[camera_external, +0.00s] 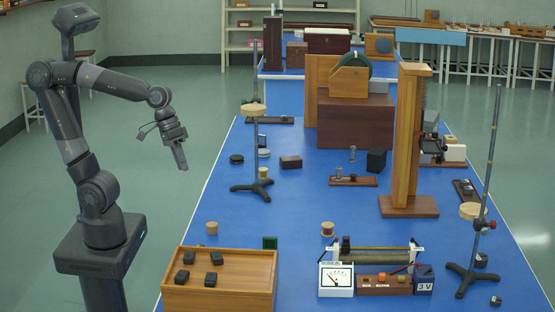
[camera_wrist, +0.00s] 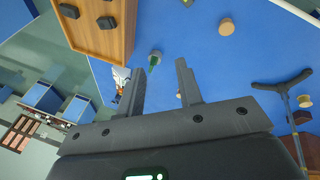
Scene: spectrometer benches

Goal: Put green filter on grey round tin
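A small green filter (camera_external: 270,242) stands on the blue bench just behind the wooden box in the external view. It also shows as a small green piece (camera_wrist: 153,61) between my fingers in the wrist view, well beyond them. Two small round discs lie near the rear tripod stand: a darker one (camera_external: 237,158) and a lighter grey one (camera_external: 264,153). Either could be the grey round tin; I cannot tell which. My gripper (camera_external: 181,163) hangs in the air left of the bench. In the wrist view it (camera_wrist: 158,68) is open, with nothing between its fingers.
The wooden box (camera_external: 220,297) with several black blocks is at the bench's front left. A cork (camera_external: 212,228) and a spool (camera_external: 327,229) stand near the filter. The tripod stand (camera_external: 257,187) rises near the discs. A meter (camera_external: 337,279) is at front right. Mid-bench has clear room.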

